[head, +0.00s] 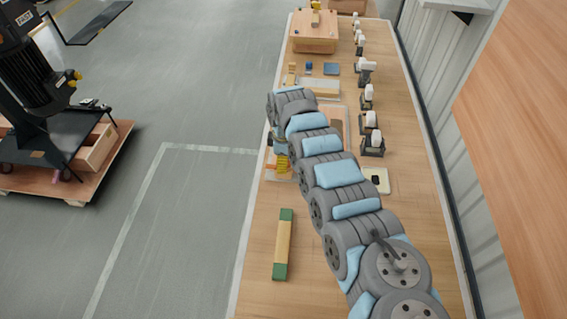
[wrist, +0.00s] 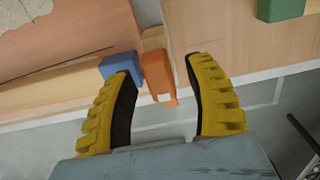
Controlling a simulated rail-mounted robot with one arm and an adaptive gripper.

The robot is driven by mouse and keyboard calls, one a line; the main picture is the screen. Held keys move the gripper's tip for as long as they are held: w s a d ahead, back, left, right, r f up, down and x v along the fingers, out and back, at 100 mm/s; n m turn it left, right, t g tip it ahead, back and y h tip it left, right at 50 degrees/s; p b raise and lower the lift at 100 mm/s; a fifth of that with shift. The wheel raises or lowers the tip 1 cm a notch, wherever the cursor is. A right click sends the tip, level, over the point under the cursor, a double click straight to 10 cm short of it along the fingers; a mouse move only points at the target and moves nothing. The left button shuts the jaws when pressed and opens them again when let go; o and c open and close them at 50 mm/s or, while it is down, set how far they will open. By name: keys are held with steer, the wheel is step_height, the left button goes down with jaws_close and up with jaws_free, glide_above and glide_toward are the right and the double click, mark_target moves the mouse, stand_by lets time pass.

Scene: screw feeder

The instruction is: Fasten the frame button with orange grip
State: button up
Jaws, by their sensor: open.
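In the wrist view, the orange grip (wrist: 157,74) sticks out from the edge of a wooden piece and shows a small white patch. My gripper (wrist: 161,68) has yellow ribbed fingers with dark inner pads, spread apart. The orange grip shows between the fingertips, nearer the left finger, with a gap to the right finger. I cannot tell how far in depth it is from them. A blue block (wrist: 120,68) shows beside it, partly hidden by the left fingertip. In the head view, my gripper (head: 281,163) is at the table's left edge, and my arm hides most of the frame.
A bar with green ends (head: 283,244) lies on the table (head: 258,285) nearer the front; its green end also shows in the wrist view (wrist: 281,9). Several dark devices with white tops (head: 372,143) line the right side. A wooden box (head: 315,42) stands far back.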

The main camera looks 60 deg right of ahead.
steer(key=shift+f, duration=0.1)
jaws_close()
